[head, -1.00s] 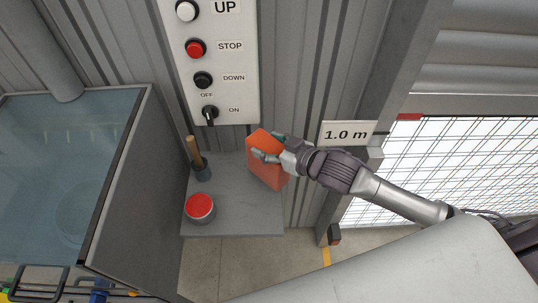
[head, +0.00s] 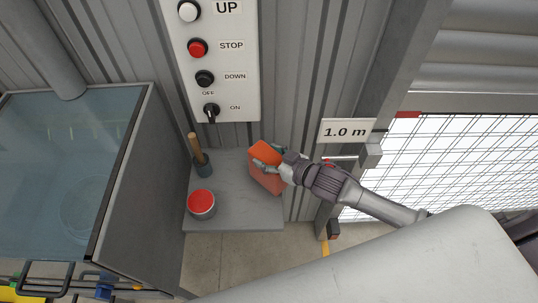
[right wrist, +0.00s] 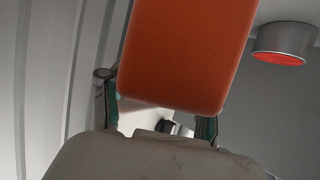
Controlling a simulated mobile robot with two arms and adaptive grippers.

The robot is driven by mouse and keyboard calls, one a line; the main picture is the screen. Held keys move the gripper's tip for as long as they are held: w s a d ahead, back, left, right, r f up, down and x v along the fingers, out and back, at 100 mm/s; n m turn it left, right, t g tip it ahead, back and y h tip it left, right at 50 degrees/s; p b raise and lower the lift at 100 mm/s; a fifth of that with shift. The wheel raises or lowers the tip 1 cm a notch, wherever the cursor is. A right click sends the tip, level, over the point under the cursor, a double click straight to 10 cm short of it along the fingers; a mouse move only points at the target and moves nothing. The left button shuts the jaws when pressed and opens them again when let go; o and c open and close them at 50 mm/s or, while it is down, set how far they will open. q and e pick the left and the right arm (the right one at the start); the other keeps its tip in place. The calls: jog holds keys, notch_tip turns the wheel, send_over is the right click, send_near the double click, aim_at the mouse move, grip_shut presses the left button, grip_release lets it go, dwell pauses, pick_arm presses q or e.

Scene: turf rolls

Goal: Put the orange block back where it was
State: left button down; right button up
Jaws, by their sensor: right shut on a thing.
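The orange block (head: 265,178) is at the right end of a small grey shelf (head: 235,216) below the control panel. My right gripper (head: 268,161) is shut on the block's upper part, its arm coming in from the right. In the right wrist view the block (right wrist: 188,50) fills the upper middle, between the two fingers of the gripper (right wrist: 160,115). Whether the block's underside touches the shelf I cannot tell. My left gripper is not in view.
A red-topped tin (head: 201,204) and a mallet-like tool with a wooden handle (head: 195,149) stand at the shelf's left. A control panel (head: 217,60) is above. A glass-topped grey box (head: 120,185) borders the left; a post with a 1.0 m sign (head: 346,131) is at right.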

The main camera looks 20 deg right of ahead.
jog(key=o, duration=1.6)
jog(key=shift+r, duration=0.1)
jog(key=shift+s+d, duration=0.15)
jog(key=shift+s, duration=0.05)
jog(key=b+v, duration=0.1)
jog(key=v, duration=1)
jog(key=shift+r+b, duration=0.15)
jog(key=shift+b, duration=0.15)
jog(key=shift+s+d, duration=0.1)
jog(key=shift+s, duration=0.1)
